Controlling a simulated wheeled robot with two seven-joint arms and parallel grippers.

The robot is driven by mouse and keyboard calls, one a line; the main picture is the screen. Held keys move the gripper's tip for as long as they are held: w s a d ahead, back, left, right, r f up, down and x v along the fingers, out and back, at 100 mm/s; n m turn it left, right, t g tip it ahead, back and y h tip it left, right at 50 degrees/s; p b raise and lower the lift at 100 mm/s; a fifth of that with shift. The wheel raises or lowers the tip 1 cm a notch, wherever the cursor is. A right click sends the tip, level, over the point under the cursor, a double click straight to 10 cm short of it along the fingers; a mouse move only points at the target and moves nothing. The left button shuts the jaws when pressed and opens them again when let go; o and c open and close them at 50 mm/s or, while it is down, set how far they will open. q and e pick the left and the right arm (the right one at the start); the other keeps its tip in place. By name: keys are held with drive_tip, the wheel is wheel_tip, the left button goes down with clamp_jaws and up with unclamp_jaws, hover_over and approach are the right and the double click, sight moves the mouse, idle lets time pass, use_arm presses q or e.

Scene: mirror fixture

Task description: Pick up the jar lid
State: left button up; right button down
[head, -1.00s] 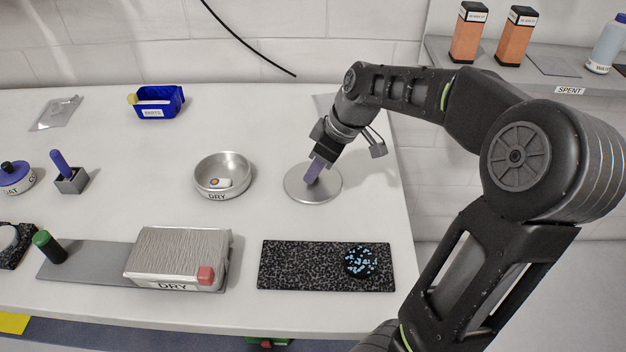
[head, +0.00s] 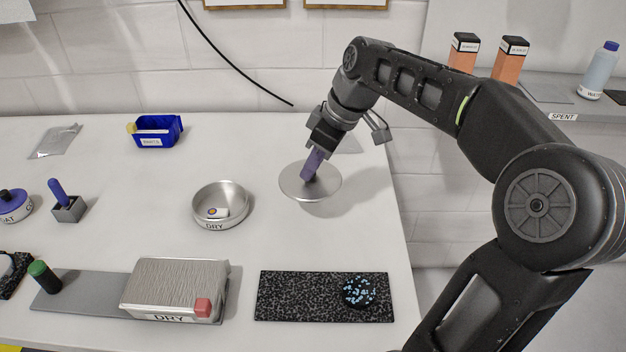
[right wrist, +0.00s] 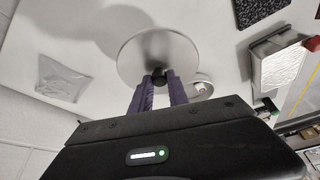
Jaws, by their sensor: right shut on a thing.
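The jar lid (head: 306,190) is a flat, round silver disc. My right gripper (head: 313,168) has its purple fingers shut on the lid at its top centre, from above. The lid hangs roughly level a little above the white table, with a shadow beneath it. In the right wrist view the lid (right wrist: 150,45) spreads out beyond the fingers (right wrist: 160,78), which close on a small dark knob. My left gripper is not in view.
A round metal dish labelled DRY (head: 221,220) stands left of the lid. A black speckled mat (head: 300,297) with a dark speckled puck (head: 360,290) lies in front. A metal box (head: 175,284) and a blue bin (head: 155,137) are further left. A shelf (head: 560,105) is at right.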

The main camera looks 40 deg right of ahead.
drive_tip(key=shift+r, duration=0.35)
idle(0.4)
